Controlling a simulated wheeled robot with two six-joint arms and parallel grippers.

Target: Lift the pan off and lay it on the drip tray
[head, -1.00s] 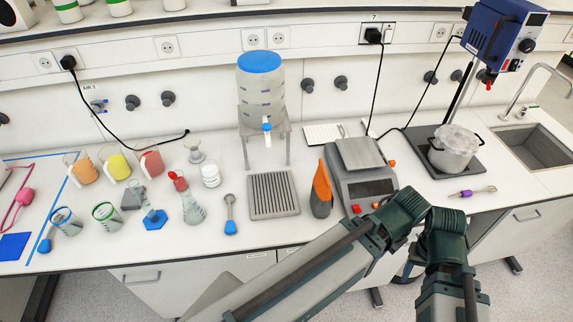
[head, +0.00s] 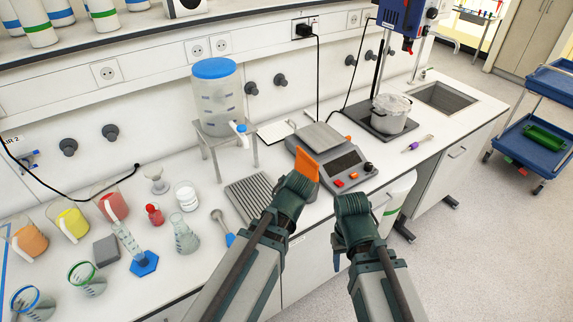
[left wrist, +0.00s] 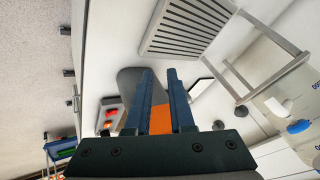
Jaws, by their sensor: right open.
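The flat grey square pan (head: 321,136) rests on top of the balance (head: 347,165), which has orange buttons on its front. The ridged grey drip tray (head: 246,190) lies bare on the bench left of the balance; it also shows in the left wrist view (left wrist: 190,25). My left gripper (left wrist: 160,85) is over the bench between tray and balance. An orange and dark grey object (head: 307,163) is by it, its orange part showing between the fingers; whether they grip it is unclear. My right gripper (head: 337,262) hangs in front of the bench edge, apart from the pan.
A clear dispenser with a blue lid (head: 216,95) stands on a frame behind the tray. A lidded pot (head: 390,112) stands right of the balance. Beakers and flasks crowd the left bench.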

